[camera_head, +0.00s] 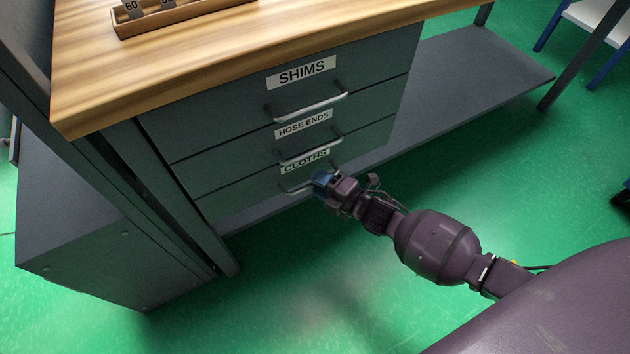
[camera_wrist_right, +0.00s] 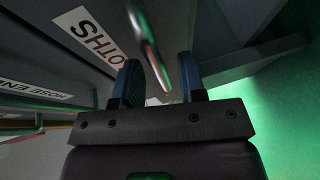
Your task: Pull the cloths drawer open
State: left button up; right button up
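The cloths drawer (camera_head: 245,197) is the lowest of three grey drawers under the bench top. Its front looks flush with the drawers above. Its label (camera_head: 305,161) reads CLOTHS and is partly covered by the handle above it. My right gripper (camera_head: 322,183) is at the right part of its bar handle (camera_head: 293,189) and hides that end. In the right wrist view my right gripper (camera_wrist_right: 160,82) has its two blue fingers apart, with the shiny handle bar (camera_wrist_right: 148,42) running between them. I see a gap beside the bar. My left gripper is not in view.
The hose ends drawer (camera_head: 225,148) and shims drawer (camera_head: 220,110) sit above, each with a protruding bar handle. A grey lower shelf (camera_head: 475,75) extends right. A wooden tray (camera_head: 190,13) stands on the bench top. The green floor (camera_head: 290,290) in front is clear.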

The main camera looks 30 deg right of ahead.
jog(key=shift+x, duration=0.75)
grip_shut()
